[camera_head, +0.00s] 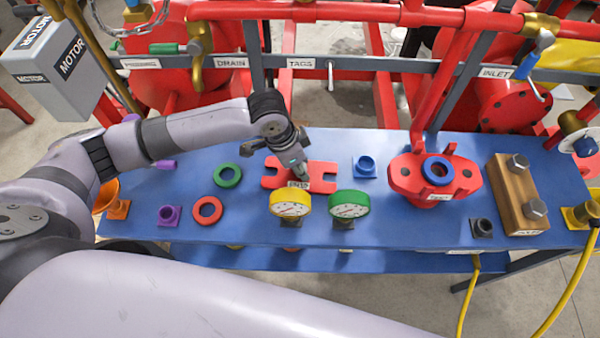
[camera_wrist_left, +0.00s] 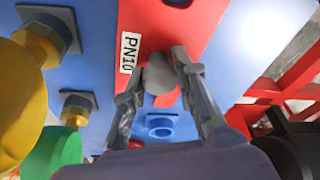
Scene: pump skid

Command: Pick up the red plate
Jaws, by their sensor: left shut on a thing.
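The red plate (camera_head: 322,172) lies flat on the blue bench top, notched at its ends, with a white label at its front edge. It also shows in the left wrist view (camera_wrist_left: 170,25), where the label reads PN10. A round grey knob (camera_wrist_left: 160,75) stands on the plate. My left gripper (camera_head: 300,170) reaches down onto the middle of the plate. In the left wrist view its fingers (camera_wrist_left: 160,68) are shut on the knob, one on each side. In the head view the gripper hides the knob. My right gripper is not in view.
Yellow (camera_head: 290,202) and green (camera_head: 348,204) gauges stand just in front of the plate. A green ring (camera_head: 227,175) lies left, a blue socket (camera_head: 365,166) right. A red flanged part (camera_head: 405,175) and wooden block (camera_head: 513,190) stand farther right. A grey rail (camera_head: 350,64) runs behind the bench.

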